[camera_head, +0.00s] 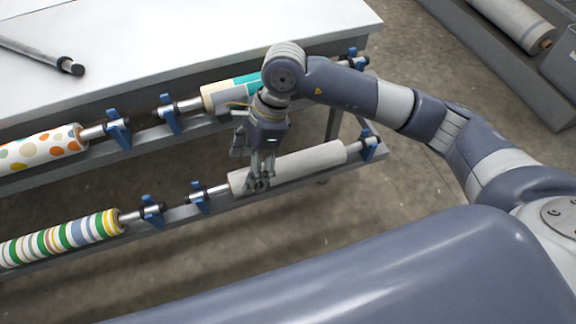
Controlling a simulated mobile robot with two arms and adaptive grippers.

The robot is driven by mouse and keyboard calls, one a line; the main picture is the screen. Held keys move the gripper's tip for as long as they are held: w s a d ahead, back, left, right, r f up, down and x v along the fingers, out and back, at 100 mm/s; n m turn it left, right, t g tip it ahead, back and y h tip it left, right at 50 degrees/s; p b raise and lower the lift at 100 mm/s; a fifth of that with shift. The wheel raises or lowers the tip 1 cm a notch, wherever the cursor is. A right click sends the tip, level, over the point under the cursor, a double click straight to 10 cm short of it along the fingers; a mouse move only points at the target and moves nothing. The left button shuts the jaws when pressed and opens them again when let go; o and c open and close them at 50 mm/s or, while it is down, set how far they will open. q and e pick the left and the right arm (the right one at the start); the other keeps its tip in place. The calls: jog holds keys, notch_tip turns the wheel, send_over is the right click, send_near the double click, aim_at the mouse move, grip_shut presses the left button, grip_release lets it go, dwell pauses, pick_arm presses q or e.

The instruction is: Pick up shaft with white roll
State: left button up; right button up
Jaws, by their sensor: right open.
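The white roll (312,157) sits on a metal shaft (217,189) on the lower front rail, at the centre of the head view. The shaft's ends rest in blue holders, one at the left (199,197) and one at the right (369,146). My right gripper (256,186) points down over the left part of the white roll and is open. Its fingers overlap the roll in the picture, and I cannot tell whether they touch it. The gripper hides part of the roll. My left gripper is not in view.
A striped roll (70,238) lies left on the same rail. A dotted roll (40,148) and a cream-and-teal roll (222,92) lie on the upper rail. A white table (180,40) carries a bare shaft (40,54). A grey roll (512,22) lies at the upper right.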

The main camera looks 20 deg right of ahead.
aim_at(288, 161)
jog(key=w+d+h, duration=0.1)
jog(key=d, duration=0.2)
jog(key=w+d+h, duration=0.1)
jog(key=d, duration=0.2)
jog(key=w+d+t+h, duration=0.1)
jog(key=d+h, duration=0.1)
jog(key=d, duration=0.1)
jog(key=shift+w+d+f, duration=0.15)
jog(key=shift+w+d, duration=0.05)
jog(key=shift+w, duration=0.15)
jog(key=f, duration=0.4)
jog(key=shift+d+f, duration=0.2)
jog(key=shift+s+f+p, duration=0.2)
jog(key=shift+f+p, duration=0.65)
jog(key=shift+f, duration=2.3)
jog(key=shift+c, duration=0.6)
jog(key=shift+r, duration=0.1)
jog(key=c, duration=1.4)
